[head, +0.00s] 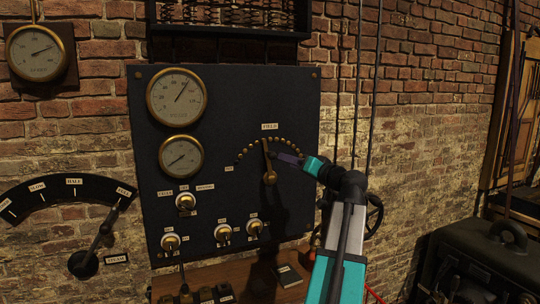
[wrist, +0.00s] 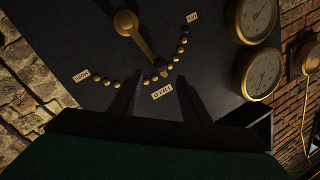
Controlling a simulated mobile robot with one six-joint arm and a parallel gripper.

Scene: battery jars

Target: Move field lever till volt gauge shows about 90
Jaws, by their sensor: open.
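The field lever (head: 268,160) is a brass arm on the dark panel. It points up and slightly left, near the middle of an arc of brass studs under the FIELD label. In the wrist view the lever (wrist: 142,44) reaches toward my gripper (wrist: 157,82). The open fingers lie either side of its dark tip; contact cannot be told. In the head view my gripper (head: 276,155) is at the lever's right side. Two round gauges are on the panel: the upper gauge (head: 177,96) has its needle up-right; the lower gauge (head: 181,156) is smaller. Their lettering is too small to read.
Several small knobs, including one at the left (head: 185,201), sit low on the panel. A steam lever (head: 104,232) stands at the left, and another gauge (head: 38,52) hangs on the brick wall. A wooden shelf (head: 255,288) juts out below. A handwheel (head: 374,214) is behind my arm.

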